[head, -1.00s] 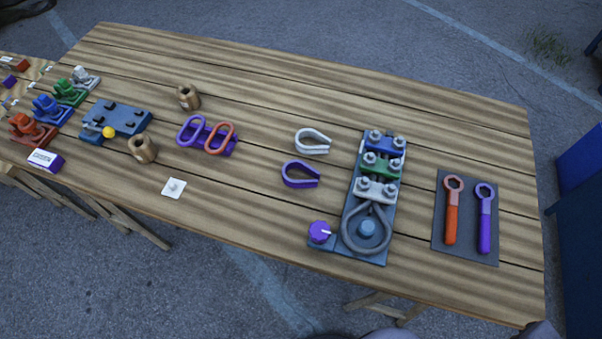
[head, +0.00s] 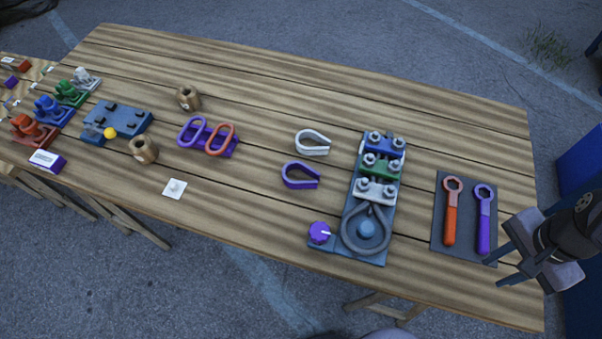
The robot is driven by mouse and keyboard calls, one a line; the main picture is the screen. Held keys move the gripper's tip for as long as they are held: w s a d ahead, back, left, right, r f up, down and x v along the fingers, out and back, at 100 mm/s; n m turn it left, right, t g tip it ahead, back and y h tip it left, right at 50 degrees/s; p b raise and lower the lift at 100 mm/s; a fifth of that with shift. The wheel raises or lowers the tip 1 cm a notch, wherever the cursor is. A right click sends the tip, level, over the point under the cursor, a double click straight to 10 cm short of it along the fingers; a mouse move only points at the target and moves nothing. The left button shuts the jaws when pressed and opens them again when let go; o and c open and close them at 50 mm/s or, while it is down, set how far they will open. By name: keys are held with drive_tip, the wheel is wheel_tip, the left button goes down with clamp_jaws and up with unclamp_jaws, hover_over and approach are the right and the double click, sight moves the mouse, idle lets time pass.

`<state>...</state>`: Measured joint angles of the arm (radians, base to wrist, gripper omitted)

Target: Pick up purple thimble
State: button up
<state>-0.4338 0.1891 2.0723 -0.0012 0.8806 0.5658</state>
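The purple thimble (head: 299,183) is a teardrop-shaped loop lying flat on the wooden table, just left of the blue clamp fixture. A white thimble (head: 313,149) of the same shape lies just behind it. My gripper (head: 499,273) has its fingers spread apart with nothing between them. It is at the right edge of the view, over the table's front right corner, well to the right of the purple thimble and apart from it.
The blue fixture (head: 351,251) holds clamps, a grey cable loop and a purple knob (head: 320,233). A dark mat (head: 466,247) with an orange wrench (head: 451,217) and a purple wrench (head: 485,222) lies between my gripper and the fixture. Bare table (head: 250,205) is left of the thimble.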

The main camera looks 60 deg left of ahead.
drive_tip(key=a, duration=1.2)
drive_tip(key=s+a, duration=0.3)
drive_tip(key=a, duration=0.4)
drive_tip(key=s+a+m, duration=0.1)
drive_tip(key=s+a, duration=0.3)
drive_tip(key=a, duration=0.2)
drive_tip(key=s+a+m, duration=0.1)
drive_tip(key=s+a, duration=0.2)
drive_tip(key=a, duration=0.4)
drive_tip(key=shift+s+a+f+p, duration=0.3)
drive_tip(key=shift+s+a+p, duration=0.05)
drive_tip(key=shift+s, duration=0.05)
drive_tip(key=m, duration=0.2)
hover_over(302, 182)
drive_tip(key=shift+w+a+f, duration=0.1)
drive_tip(key=shift+w+f, duration=0.1)
drive_tip(key=shift+f, duration=0.4)
drive_tip(key=shift+s+f+p, duration=0.1)
drive_tip(key=shift+f+p, duration=1.8)
drive_tip(key=shift+f, duration=1.75)
clamp_jaws()
